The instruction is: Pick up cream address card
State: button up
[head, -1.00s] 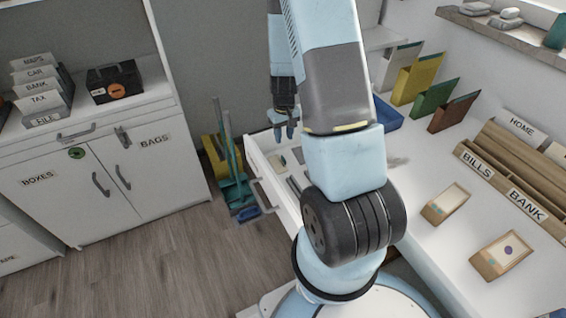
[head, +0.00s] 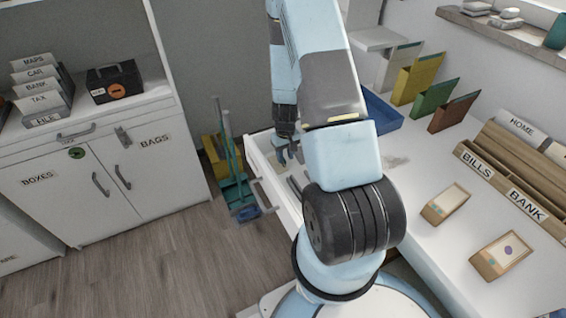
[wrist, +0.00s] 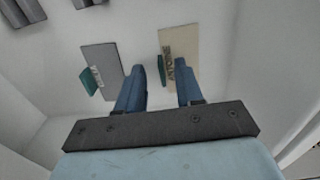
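The cream address card (wrist: 179,50) lies in the open white drawer, with dark lettering on its face and a small teal piece (wrist: 161,70) at its left edge. My gripper (wrist: 160,67) is open above the drawer, pointing down. In the wrist view its right finger overlaps the lower part of the cream card, and the teal piece shows between the fingers. Nothing is held. In the head view my gripper (head: 289,155) is over the drawer (head: 272,179), and I cannot make out the card there.
A grey card (wrist: 103,66) with a teal piece lies left of the cream card. Dark grey items lie near the drawer's far left corner. Drawer walls close in on the sides. A blue tray (head: 383,110) stands on the desk beside the drawer.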

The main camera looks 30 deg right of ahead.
jog(key=shift+f, duration=0.7)
grip_shut()
